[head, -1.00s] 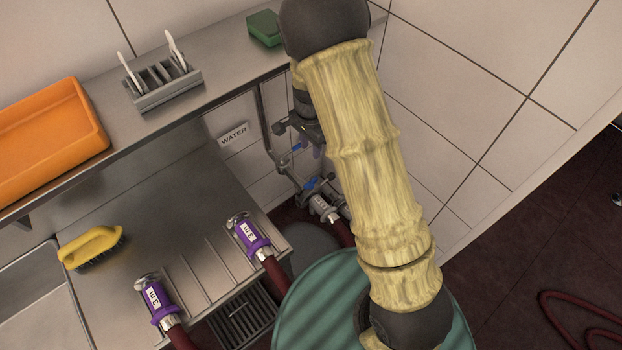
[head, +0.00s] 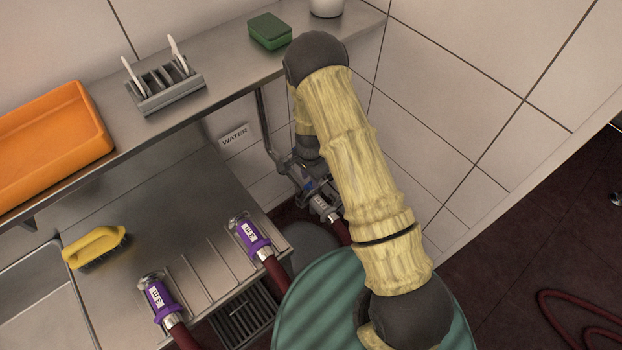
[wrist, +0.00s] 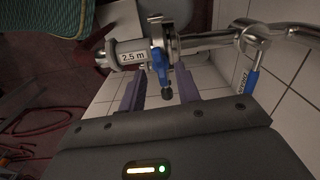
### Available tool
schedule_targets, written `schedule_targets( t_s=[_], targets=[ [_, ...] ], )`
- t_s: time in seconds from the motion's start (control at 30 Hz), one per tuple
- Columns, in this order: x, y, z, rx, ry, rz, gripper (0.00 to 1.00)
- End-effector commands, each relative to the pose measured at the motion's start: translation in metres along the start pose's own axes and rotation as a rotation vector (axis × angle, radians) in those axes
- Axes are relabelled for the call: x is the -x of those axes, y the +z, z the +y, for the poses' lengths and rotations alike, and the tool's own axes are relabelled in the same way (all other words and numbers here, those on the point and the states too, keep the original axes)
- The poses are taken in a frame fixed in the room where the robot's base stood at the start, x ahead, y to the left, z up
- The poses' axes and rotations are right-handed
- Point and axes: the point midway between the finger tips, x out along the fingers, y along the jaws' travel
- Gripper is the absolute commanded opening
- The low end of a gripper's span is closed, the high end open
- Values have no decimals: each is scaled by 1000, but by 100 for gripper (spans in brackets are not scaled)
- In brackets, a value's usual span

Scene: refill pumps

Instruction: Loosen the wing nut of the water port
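The water port's pipe (wrist: 205,41) runs across the top of the wrist view. It joins a hose end labelled 2.5 m (wrist: 132,57) at a metal clamp (wrist: 158,35). A blue piece (wrist: 161,66) with a dark rounded end hangs from the clamp; I cannot tell for sure that it is the wing nut. My gripper (wrist: 161,86) is open, with one purple finger on each side of this piece and no clear contact. In the head view the hose end (head: 323,205) shows beside my arm; my gripper is mostly hidden there.
A blue valve lever (wrist: 249,79) hangs from the pipe at the right, near the tiled wall. The WATER sign (head: 234,137) is on the wall. Two purple hose ends (head: 249,236) (head: 159,297) lie on the steel counter. A green drum (head: 318,305) stands below my arm.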

Motion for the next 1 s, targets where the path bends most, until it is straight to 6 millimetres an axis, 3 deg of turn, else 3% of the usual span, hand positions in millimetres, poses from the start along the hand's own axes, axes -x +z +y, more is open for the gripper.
schedule_targets(
  t_s=[0.2,0.5,0.67,1.0],
  targets=[
    [-20,-2,1,-5,0,0,33],
    [-22,-3,1,-5,-1,1,33],
    [-22,-2,1,-4,-1,1,1],
    [-22,-1,0,10,0,0,0]
  ],
)
